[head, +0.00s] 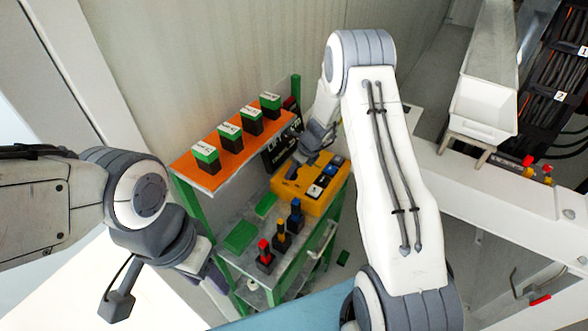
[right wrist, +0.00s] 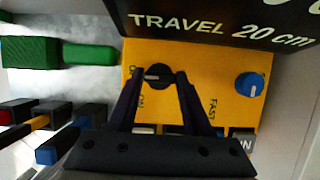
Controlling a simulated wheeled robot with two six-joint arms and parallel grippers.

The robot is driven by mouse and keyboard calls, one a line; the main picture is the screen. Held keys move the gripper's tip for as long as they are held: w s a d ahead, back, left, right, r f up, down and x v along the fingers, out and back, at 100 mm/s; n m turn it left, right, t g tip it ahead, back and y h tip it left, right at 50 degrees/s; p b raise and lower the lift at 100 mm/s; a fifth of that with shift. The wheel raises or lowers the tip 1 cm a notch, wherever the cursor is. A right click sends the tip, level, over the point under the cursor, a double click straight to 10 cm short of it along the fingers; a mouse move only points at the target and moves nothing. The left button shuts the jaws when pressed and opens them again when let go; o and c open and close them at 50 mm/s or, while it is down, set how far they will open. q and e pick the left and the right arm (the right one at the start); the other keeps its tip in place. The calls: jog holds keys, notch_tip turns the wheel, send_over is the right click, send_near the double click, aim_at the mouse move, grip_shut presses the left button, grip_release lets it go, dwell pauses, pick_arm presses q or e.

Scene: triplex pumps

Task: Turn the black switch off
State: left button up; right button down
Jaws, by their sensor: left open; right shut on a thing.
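The black switch (right wrist: 157,72) is a round knob with a pale mark, set in the yellow control box (right wrist: 205,75). In the right wrist view my right gripper (right wrist: 158,78) has its two dark fingers on either side of the knob, shut on it. The ON label is partly visible by the left finger, and another label left of the knob is mostly hidden. In the head view the yellow box (head: 290,187) stands at the shelf's right end, with my right gripper (head: 302,153) over its back part. My left gripper (head: 212,277) is empty, low at the left, partly hidden by its wrist.
A blue knob (right wrist: 250,85) sits right of the switch. A black sign (right wrist: 220,25) reading TRAVEL 20 cm stands behind the box. Several green-topped blocks (head: 230,132) stand on the orange shelf (head: 183,163). Red, yellow and blue-topped switches (head: 264,258) stand on the lower grey shelf.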

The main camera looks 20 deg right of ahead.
jog(key=shift+w+r, duration=0.1)
jog(key=shift+w, duration=0.05)
jog(key=c, duration=0.6)
grip_release()
jog(key=v, duration=0.4)
jog(key=shift+d+r+b, duration=0.15)
jog(key=shift+r+b, duration=0.15)
jog(key=shift+r, duration=0.05)
jog(key=s+d+b, duration=0.1)
jog(key=s+d, duration=0.1)
jog(key=s, duration=0.1)
jog(key=s+d+b, duration=0.2)
jog(key=s, duration=0.1)
jog(key=s+d+b, duration=0.2)
jog(key=s, duration=0.1)
jog(key=shift+d, duration=0.2)
jog(key=shift+s+d, duration=0.4)
jog(key=shift+s, duration=0.15)
jog(key=shift+a+r, duration=0.1)
